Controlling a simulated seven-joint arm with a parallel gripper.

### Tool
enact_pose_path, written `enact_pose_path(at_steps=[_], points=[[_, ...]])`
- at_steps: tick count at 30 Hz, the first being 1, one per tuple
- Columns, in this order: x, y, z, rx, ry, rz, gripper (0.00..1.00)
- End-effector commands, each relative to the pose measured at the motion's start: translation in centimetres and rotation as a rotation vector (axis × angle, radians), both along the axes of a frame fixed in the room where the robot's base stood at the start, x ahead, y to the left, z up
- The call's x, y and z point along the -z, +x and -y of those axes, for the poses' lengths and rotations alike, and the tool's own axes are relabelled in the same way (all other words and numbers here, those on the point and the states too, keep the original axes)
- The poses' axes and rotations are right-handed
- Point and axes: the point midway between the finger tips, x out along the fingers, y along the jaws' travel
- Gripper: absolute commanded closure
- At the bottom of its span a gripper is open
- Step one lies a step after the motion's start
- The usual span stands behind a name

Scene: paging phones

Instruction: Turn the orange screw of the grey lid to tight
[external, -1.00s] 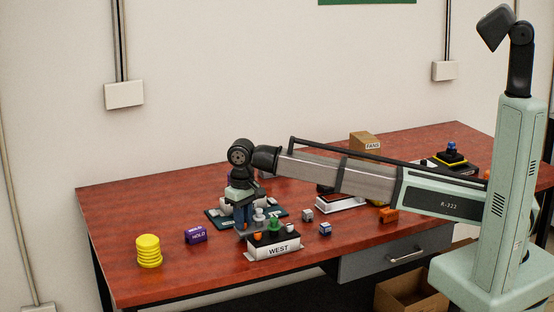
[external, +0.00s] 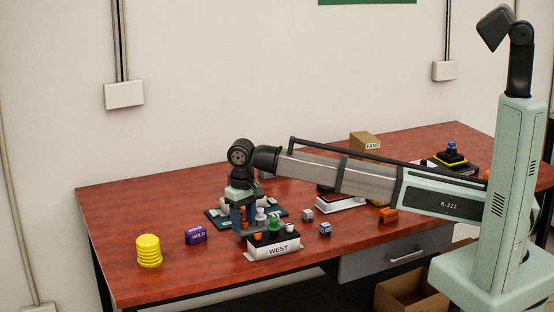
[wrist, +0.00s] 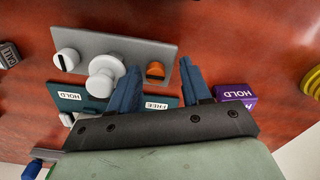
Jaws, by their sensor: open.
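The grey lid (wrist: 158,50) is a flat plate with a big white knob (wrist: 104,78) in its middle. A white screw (wrist: 66,60) with a dark slot sits at its left end. The orange screw (wrist: 155,70) with a dark slot sits toward its right end. My gripper (wrist: 158,68) is open in the wrist view, its blue fingers on either side of the orange screw with gaps visible. In the external view my gripper (external: 243,222) points down among the parts behind the WEST block (external: 274,250), and the lid is mostly hidden there.
A teal plate (wrist: 180,101) labelled HOLD and FREE lies beside the lid. A purple HOLD block (external: 196,235) and a yellow stack (external: 149,251) stand to the left. Small cubes (external: 325,229) lie to the right.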

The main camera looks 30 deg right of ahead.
Motion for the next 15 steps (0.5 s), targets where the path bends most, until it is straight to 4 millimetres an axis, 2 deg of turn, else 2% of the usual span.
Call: enact_pose_path(at_steps=[15], points=[[-0.02,0.03,-0.01,-0.046,0.000,0.001,0.52]])
